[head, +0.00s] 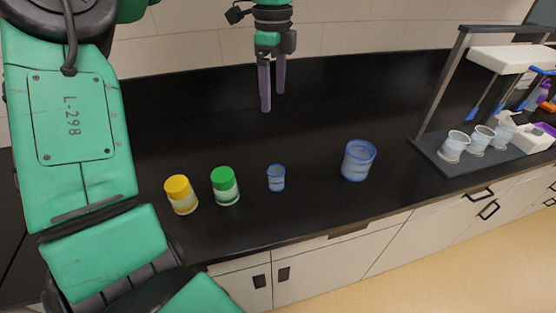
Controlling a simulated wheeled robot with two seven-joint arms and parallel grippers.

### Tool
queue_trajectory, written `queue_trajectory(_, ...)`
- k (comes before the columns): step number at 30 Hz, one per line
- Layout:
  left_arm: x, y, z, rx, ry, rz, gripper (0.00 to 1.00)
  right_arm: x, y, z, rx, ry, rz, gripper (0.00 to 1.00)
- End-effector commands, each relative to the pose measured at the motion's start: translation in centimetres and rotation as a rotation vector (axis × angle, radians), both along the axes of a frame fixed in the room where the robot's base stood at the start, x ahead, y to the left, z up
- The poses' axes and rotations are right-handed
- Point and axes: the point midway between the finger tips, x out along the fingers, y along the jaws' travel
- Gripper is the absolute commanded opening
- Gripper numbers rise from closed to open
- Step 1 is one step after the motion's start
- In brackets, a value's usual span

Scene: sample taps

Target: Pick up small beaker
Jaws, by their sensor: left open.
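The small beaker (276,178), clear with a blue tint, stands upright on the black bench top near its front edge. A larger blue-tinted beaker (358,161) stands upright to its right. My left gripper (273,99) points down at the top middle of the head view, above the bench and higher in the picture than the small beaker. Its two fingers are apart with nothing between them. It is clear of both beakers. My right gripper is not in view.
A grey rack (451,165) with several white cups stands at the right. The bench behind the small beaker is clear. Drawers and cabinets lie below the front edge.

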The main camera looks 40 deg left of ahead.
Motion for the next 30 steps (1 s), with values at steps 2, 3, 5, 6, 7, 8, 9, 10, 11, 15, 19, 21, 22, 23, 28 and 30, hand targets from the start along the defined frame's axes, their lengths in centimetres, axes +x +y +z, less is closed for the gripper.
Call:
queue_trajectory(2, 0.0, 0.0, -3.9, 0.0, 0.001, 0.0, 0.92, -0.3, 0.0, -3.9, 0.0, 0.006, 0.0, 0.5)
queue_trajectory(3, 0.0, 0.0, -5.2, 0.0, 0.001, 0.0, 0.92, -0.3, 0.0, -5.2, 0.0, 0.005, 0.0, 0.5)
queue_trajectory(5, 0.1, 0.0, -7.2, 0.0, 0.001, 0.0, 0.92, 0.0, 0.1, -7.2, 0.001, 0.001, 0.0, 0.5)
queue_trajectory(6, 0.1, 0.0, -8.5, 0.0, 0.001, 0.0, 0.92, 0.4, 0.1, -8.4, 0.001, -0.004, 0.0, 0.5)
queue_trajectory(7, 0.1, 0.0, -9.3, 0.0, 0.001, 0.0, 0.92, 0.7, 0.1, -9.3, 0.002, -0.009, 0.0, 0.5)
queue_trajectory(8, 0.1, 0.0, -10.3, 0.0, 0.001, 0.0, 0.92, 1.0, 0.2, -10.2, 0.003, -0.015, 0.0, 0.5)
queue_trajectory(9, 0.1, 0.0, -11.2, 0.0, 0.0, 0.0, 0.92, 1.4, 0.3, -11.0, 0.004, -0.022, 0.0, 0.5)
queue_trajectory(10, 0.1, 0.0, -11.6, 0.0, 0.0, 0.0, 0.92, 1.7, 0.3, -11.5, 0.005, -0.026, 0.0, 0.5)
queue_trajectory(11, 0.1, 0.0, -11.9, 0.0, 0.0, 0.0, 0.92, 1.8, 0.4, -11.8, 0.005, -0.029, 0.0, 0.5)
queue_trajectory(15, 0.1, 0.0, -13.0, -0.001, 0.003, -0.002, 0.92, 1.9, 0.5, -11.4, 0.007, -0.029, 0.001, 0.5)
queue_trajectory(19, 0.0, 0.0, -16.0, -0.004, 0.006, -0.002, 0.92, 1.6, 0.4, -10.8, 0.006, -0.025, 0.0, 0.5)
queue_trajectory(21, 0.0, 0.0, -17.8, -0.003, 0.006, -0.001, 0.92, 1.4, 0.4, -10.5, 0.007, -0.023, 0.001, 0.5)
queue_trajectory(22, 0.0, 0.0, -18.5, -0.004, 0.005, -0.002, 0.92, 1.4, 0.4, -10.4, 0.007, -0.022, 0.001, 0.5)
queue_trajectory(23, 0.0, 0.0, -19.1, -0.002, 0.006, -0.002, 0.92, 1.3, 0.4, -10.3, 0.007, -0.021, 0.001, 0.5)
queue_trajectory(28, 0.0, 0.1, -21.3, -0.001, 0.004, -0.001, 0.92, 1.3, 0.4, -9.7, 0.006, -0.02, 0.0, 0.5)
queue_trajectory(30, -0.1, 0.2, -22.5, -0.003, 0.005, -0.001, 0.92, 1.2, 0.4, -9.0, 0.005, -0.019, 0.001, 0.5)
